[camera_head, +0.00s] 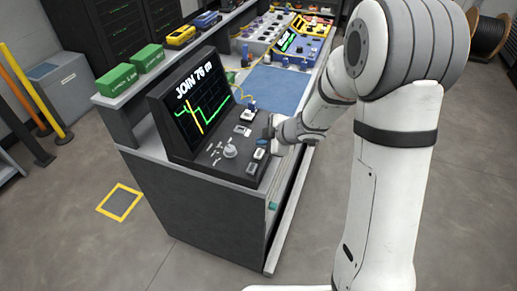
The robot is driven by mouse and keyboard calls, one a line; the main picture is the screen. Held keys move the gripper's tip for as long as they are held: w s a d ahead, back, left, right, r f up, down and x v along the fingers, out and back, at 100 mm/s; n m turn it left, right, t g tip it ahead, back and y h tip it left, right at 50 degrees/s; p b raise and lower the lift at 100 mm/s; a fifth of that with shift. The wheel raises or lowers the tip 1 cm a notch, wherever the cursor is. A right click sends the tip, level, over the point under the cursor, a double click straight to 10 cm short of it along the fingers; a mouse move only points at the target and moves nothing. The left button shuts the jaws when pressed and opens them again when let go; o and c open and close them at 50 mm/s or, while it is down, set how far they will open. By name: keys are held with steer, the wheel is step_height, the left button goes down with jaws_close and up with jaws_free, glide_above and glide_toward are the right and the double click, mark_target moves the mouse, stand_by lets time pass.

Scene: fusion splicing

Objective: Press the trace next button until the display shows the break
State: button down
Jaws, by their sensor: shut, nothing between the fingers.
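The display (198,103) stands at the left end of the bench on a dark console. It reads "JOIN 76" with a small unit after it, and shows a green trace and an orange vertical line near its left side. The console's sloping panel (215,163) has a round grey knob (230,151) and several pale buttons, including one near its front right edge (258,154). I cannot read their labels. My gripper (268,138) is shut and empty at the panel's right edge, close to the buttons. Its fingertips are small and partly hidden, so contact with a button cannot be told.
A blue mat (272,88) lies behind the console on the bench. A yellow device (304,45) and other instruments stand farther back. Two green boxes (117,79) sit on the raised shelf at left. Floor is free in front of the bench.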

mark_target(263, 154)
step_height(263, 154, up, 4)
steer(key=p, duration=0.3)
steer(key=shift+f, duration=0.35)
stand_by(0.3)
steer(key=d+r+m+t+h, duration=0.3)
steer(key=d+r+m+h, duration=0.25)
steer(key=d+r, duration=0.3)
steer(key=s+d+r+m+h, duration=0.4)
steer(key=s+d+m, duration=0.3)
steer(key=s+d, duration=0.1)
steer(key=s+a+r+m+g+y, duration=0.1)
steer(key=s+m+g, duration=0.4)
steer(key=s, duration=1.2)
steer(key=shift+s+a+r+m+g+y, duration=0.3)
steer(key=shift+m+y, duration=0.35)
steer(key=shift+m, duration=0.3)
